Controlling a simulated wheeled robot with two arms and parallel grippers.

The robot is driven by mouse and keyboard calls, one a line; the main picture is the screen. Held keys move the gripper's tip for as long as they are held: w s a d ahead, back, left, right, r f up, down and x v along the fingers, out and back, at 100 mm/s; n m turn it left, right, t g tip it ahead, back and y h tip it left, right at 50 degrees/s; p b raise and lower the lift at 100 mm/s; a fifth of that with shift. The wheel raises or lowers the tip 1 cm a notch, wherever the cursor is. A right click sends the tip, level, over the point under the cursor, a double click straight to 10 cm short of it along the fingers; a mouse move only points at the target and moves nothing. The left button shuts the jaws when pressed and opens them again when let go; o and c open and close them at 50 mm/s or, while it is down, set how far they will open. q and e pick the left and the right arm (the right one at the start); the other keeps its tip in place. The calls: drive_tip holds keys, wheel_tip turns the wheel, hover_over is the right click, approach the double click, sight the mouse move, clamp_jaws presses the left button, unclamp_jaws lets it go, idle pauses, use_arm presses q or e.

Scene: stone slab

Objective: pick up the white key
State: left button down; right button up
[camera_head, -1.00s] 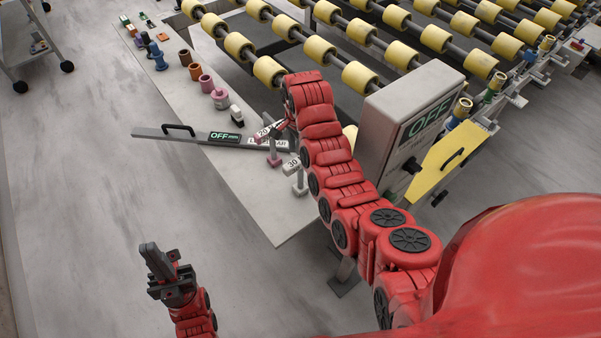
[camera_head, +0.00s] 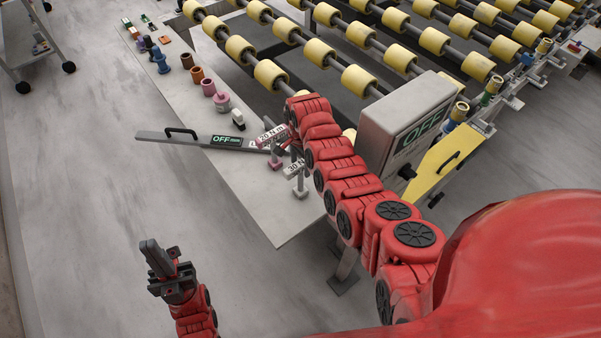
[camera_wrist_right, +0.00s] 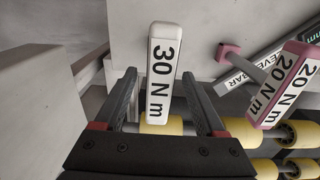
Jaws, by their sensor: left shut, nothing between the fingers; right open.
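The white key (camera_wrist_right: 162,70) is a T-shaped tool whose white head reads "30 N m". In the head view, the white key (camera_head: 296,168) stands upright on the near end of the grey slab. My right gripper (camera_wrist_right: 160,82) is open, with its two fingers on either side of the white head in the right wrist view; I cannot tell whether they touch it. In the head view my right arm hides most of this gripper. My left gripper (camera_head: 155,258) is shut and empty, out over the floor left of the slab.
A pink "20 N m" key (camera_wrist_right: 288,88) stands close beside the white key. Several coloured sockets (camera_head: 208,87) line the slab farther back. A grey "OFF" box (camera_head: 405,120) and yellow rollers (camera_head: 318,52) stand beyond my right arm.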

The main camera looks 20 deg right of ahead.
drive_tip(key=shift+f+b, duration=0.25)
drive_tip(key=shift+b, duration=0.15)
idle(0.4)
clamp_jaws()
idle(1.3)
